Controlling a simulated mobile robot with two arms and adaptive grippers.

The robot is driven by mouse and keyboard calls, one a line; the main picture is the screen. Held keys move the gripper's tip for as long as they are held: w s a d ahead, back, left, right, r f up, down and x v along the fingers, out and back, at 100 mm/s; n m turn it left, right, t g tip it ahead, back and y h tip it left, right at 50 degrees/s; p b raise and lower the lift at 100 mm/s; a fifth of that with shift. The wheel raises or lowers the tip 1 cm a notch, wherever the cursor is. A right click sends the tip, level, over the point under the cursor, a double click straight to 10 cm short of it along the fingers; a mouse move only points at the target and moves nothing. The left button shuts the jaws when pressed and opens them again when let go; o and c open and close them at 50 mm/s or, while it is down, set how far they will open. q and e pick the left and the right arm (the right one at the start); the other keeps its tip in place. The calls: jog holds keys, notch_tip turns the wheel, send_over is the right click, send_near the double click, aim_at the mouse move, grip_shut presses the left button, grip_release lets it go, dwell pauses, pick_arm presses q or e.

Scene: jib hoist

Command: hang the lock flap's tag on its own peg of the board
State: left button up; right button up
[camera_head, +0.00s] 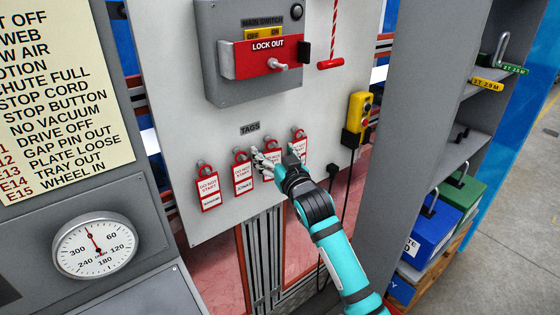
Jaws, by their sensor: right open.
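The lock flap (250,62), red and marked LOCK OUT, is on the grey main switch box (225,85), with a small metal knob at its front. No tag shows on it. Several red and white DO NOT START tags hang in a row on the pale board (215,228) under the TAGS label (250,128). The left tag (207,188) and the one beside it (242,175) show clearly; I cannot read their small lower lines. My right gripper (268,160) is open at the right part of the row and partly hides the tags there. Whether it touches one I cannot tell.
A yellow pendant control (358,116) with a black cable hangs right of the tags. A red-striped pull handle (330,64) hangs above. A dial gauge (95,245) is at lower left.

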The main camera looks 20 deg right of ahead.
jog(key=s+d, duration=0.1)
jog(key=s, duration=1.1)
notch_tip(320, 180, down, 25)
jog(key=g, duration=0.5)
jog(key=s+d+f+g+h+b, duration=0.15)
jog(key=s+f, duration=0.25)
jog(key=f, duration=0.5)
jog(key=s+a+f+g+y, duration=0.1)
jog(key=s+f+g, duration=0.15)
jog(key=f, duration=0.65)
jog(key=s+d+f+g, duration=0.1)
jog(key=s+f+g, duration=0.2)
jog(key=s+f, duration=1.5)
jog(key=s+d+f+g, duration=0.1)
jog(key=s+f, duration=0.4)
jog(key=s, duration=0.7)
jog(key=s+d+f+n+g+h+b, duration=0.1)
jog(key=s+f+g, duration=0.3)
jog(key=s, duration=0.9)
jog(key=shift+s+f, duration=0.2)
jog(key=shift+f, duration=0.3)
